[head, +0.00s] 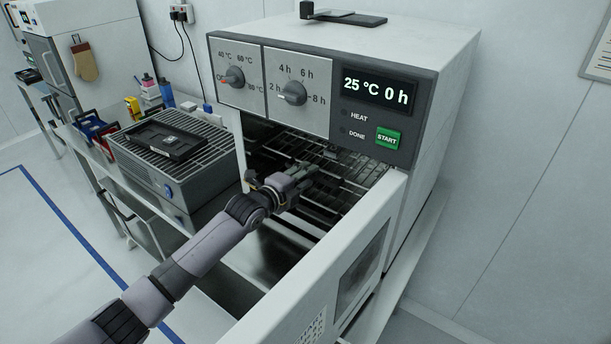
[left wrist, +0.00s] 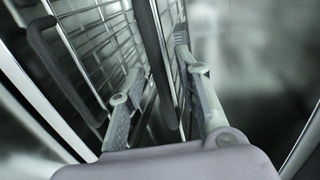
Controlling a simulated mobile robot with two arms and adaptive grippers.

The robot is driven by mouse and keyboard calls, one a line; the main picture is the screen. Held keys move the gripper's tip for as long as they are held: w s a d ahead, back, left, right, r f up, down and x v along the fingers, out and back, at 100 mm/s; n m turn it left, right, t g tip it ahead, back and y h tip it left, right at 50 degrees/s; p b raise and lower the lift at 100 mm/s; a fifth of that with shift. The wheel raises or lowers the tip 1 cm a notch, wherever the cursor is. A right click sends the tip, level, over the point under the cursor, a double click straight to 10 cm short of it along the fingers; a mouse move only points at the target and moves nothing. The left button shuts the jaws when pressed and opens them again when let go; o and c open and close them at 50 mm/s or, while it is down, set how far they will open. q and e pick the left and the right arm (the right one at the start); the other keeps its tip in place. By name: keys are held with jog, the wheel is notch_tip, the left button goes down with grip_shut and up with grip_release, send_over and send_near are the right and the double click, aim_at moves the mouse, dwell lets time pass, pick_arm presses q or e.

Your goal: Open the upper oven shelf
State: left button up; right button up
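The oven (head: 440,130) stands with its white door (head: 320,275) open towards me. Inside, the upper wire shelf (head: 362,170) shows below the control panel. My left gripper (head: 311,174) reaches into the opening at the front of the racks. In the left wrist view, its two grey fingers (left wrist: 160,72) are apart, with a dark bar (left wrist: 158,50) running between them. I cannot tell whether either finger touches the bar. A second dark curved bar (left wrist: 55,65) lies to the left, beside wire racks (left wrist: 100,40). My right gripper is out of view.
The open door lies close to the right of my left arm. A grey grated unit with a black tray (head: 165,140) stands left of the oven. Bins and bottles (head: 150,88) stand behind it. A dark flat object (head: 343,18) lies on the oven top.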

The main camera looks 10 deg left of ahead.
pick_arm(q)
jog(key=shift+c, duration=0.3)
grip_shut()
dwell(0.7)
